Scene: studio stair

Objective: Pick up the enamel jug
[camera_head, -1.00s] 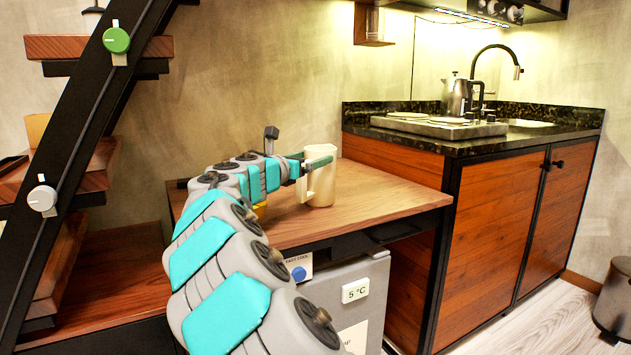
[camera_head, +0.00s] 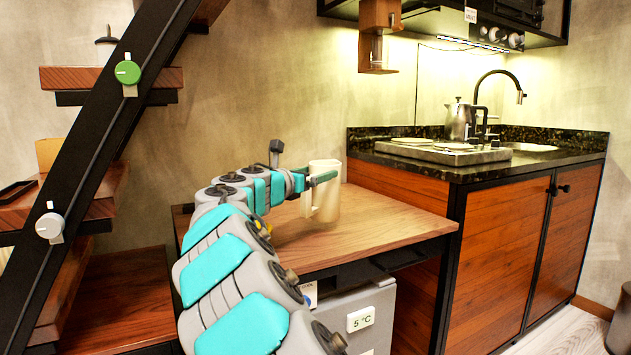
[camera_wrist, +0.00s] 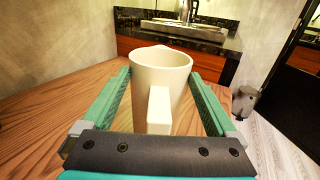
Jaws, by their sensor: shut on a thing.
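The enamel jug (camera_head: 326,200) is cream-coloured and upright over the wooden counter, left of the sink unit. In the wrist view the jug (camera_wrist: 160,80) stands between the two green fingers, its handle facing me and its open mouth showing empty space inside. My gripper (camera_head: 322,179) reaches it from the left; in the wrist view my gripper (camera_wrist: 163,90) is shut on the jug's body, one finger on each side. Whether the jug's base touches the counter is hard to tell; it seems slightly raised.
The wooden counter (camera_head: 395,212) is otherwise clear around the jug. A small fridge (camera_head: 375,310) stands below it. To the right is the sink cabinet (camera_head: 505,250) with a kettle (camera_head: 459,120) on top. A wooden wall fitting (camera_head: 378,40) hangs above. Stair treads (camera_head: 110,78) stand at the left.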

